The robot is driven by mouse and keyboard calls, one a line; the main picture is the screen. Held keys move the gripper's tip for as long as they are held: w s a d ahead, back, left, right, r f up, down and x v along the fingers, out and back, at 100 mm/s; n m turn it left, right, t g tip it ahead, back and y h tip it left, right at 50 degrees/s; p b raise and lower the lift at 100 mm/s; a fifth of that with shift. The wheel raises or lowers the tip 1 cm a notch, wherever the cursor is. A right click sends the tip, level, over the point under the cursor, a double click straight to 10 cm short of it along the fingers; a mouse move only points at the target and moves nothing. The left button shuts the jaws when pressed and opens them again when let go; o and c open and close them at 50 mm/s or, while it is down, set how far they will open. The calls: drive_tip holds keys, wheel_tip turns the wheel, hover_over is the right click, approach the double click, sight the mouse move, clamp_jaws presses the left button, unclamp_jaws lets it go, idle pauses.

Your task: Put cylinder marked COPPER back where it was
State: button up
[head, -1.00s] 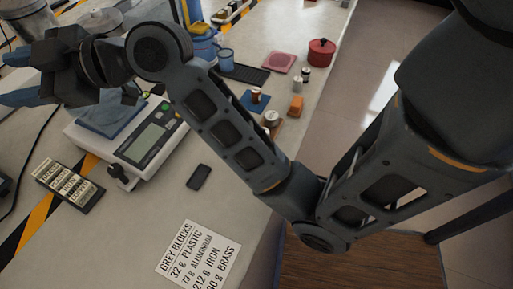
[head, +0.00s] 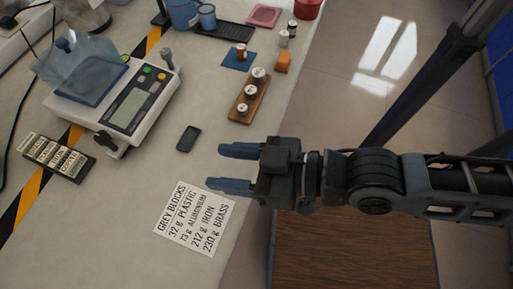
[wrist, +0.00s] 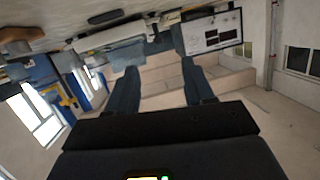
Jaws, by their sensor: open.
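A small cylinder (head: 241,50) with a reddish-brown band and pale top stands on a blue mat (head: 230,61). Two more small cylinders, a white-and-dark one (head: 284,39) and one with a dark reddish top (head: 292,28), stand right of it. No label is legible, so I cannot tell which is marked COPPER. My gripper (head: 232,168) is open and empty, its blue fingers pointing left above the bench's right edge, beside the printed card. The wrist view shows the two fingers (wrist: 158,68) apart with nothing between them.
A wooden board (head: 236,113) holds three pale-topped weights. An orange block (head: 283,62) is near the edge. A scale (head: 123,126) with a clear shield, a black phone-like object (head: 187,138), a labelled block tray (head: 40,150) and a printed card (head: 183,237) lie around.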

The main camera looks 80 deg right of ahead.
drive_tip(key=s+d+r+n+y, duration=0.1)
drive_tip(key=s+d+n, duration=0.1)
drive_tip(key=s, duration=0.4)
drive_tip(key=shift+s+r, duration=0.2)
idle(0.9)
